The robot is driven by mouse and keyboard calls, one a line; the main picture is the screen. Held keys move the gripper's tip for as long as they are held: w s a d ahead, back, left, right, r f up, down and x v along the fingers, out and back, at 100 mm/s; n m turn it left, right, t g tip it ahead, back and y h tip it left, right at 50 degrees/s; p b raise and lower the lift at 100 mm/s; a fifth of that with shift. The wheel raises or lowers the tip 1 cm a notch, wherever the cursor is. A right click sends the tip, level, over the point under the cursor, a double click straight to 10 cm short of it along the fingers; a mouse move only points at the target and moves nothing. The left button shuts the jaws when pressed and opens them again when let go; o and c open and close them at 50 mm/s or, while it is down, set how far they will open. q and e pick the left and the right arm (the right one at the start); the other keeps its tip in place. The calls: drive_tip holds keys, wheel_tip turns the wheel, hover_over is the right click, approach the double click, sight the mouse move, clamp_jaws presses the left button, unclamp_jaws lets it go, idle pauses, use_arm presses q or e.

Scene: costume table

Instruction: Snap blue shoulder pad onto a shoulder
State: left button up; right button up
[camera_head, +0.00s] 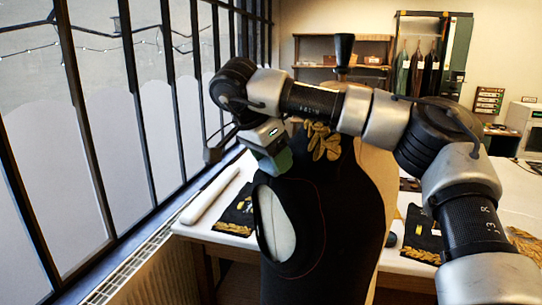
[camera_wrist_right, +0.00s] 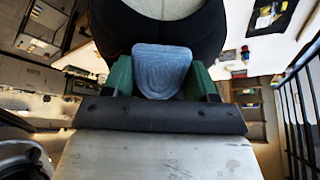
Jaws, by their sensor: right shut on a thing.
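A dress form in a black garment (camera_head: 345,215) stands upright in front of me. A pale armhole (camera_head: 278,225) faces me, and gold trim (camera_head: 318,141) lies near the neck. My right gripper (camera_head: 275,155) is at the top of the form's left-hand shoulder, just above the armhole. In the right wrist view, its green fingers (camera_wrist_right: 161,80) are shut on the blue shoulder pad (camera_wrist_right: 163,66). The pad is against or just in front of the black garment (camera_wrist_right: 112,28); I cannot tell if it touches. The head view mostly hides the pad. My left gripper is out of view.
A barred window (camera_head: 100,130) runs along the left. A white table (camera_head: 215,237) behind the form holds a pale roll (camera_head: 210,195) and black cloth pieces with gold trim (camera_head: 422,235). My right arm spans the top of the form. Shelves (camera_head: 342,65) stand at the back.

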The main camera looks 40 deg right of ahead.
drive_tip(key=shift+d+f, duration=0.15)
drive_tip(key=shift+f, duration=0.15)
drive_tip(key=o, duration=1.2)
drive_tip(key=shift+r, duration=0.1)
drive_tip(key=shift+p+v, duration=0.85)
drive_tip(key=shift+v, duration=0.6)
drive_tip(key=shift+r, duration=0.15)
drive_tip(key=shift+v, duration=2.4)
